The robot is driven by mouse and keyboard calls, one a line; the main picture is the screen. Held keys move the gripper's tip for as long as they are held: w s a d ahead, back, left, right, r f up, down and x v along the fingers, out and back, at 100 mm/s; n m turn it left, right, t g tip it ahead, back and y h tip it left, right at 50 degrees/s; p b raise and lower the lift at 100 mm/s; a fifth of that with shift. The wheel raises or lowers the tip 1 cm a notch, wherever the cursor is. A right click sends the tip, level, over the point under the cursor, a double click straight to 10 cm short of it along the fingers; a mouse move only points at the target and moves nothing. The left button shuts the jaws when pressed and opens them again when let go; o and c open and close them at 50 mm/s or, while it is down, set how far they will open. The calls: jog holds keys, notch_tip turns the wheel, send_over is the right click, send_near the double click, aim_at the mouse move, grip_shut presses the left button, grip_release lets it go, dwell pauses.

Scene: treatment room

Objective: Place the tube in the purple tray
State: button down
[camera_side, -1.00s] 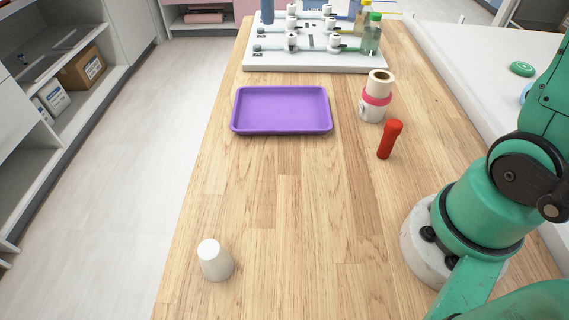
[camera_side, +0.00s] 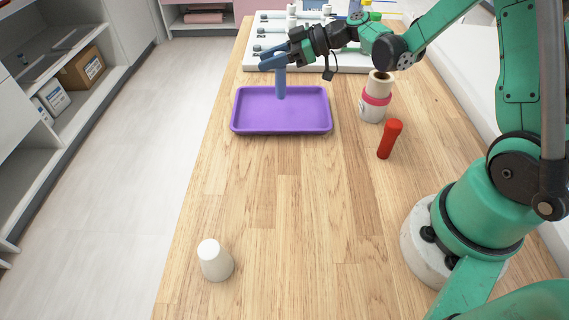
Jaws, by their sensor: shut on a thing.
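A blue tube (camera_side: 281,84) hangs roughly upright in my gripper (camera_side: 280,60), which is shut on its upper part. The purple tray (camera_side: 238,122) lies flat and empty on the wooden table. The tube's lower end shows against the back part of the tray's floor. I cannot tell whether it touches the tray or is held above it. My gripper reaches in from the right, over the tray's far side.
A white rack (camera_side: 345,67) with bottles stands behind the tray, partly hidden by my arm. A white cup (camera_side: 215,261) stands at front left. The front middle is clear.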

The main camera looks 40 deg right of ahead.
jog(key=shift+f, duration=1.8)
jog(key=c, duration=0.5)
grip_release()
jog(key=shift+f, duration=0.1)
